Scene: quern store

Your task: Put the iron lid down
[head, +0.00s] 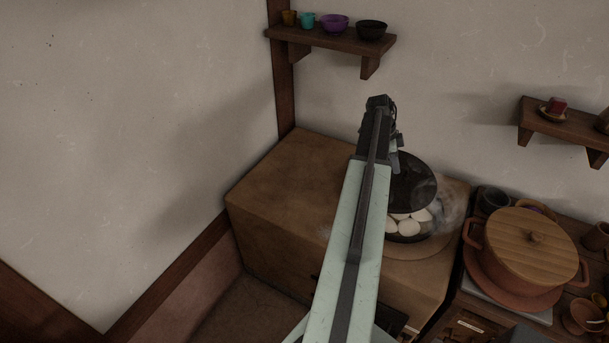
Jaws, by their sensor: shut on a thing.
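The dark round iron lid (414,181) is held by my gripper (396,148), partly behind my arm. My gripper is shut on it; the fingertips and the lid's handle are largely hidden. The lid looks tilted and appears above the back part of a dark pot (431,235) with several white rounded pieces (409,226) in it. The front of the pot's contents is uncovered. I cannot tell whether the lid touches the pot's rim. Faint steam shows at the right of the lid.
The brown stove block (290,190) has bare top to the left of the pot. A large orange pot with a wooden lid (530,245) stands on the counter to the right. A wall shelf (335,40) with cups and bowls is above; another shelf (560,122) is at right.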

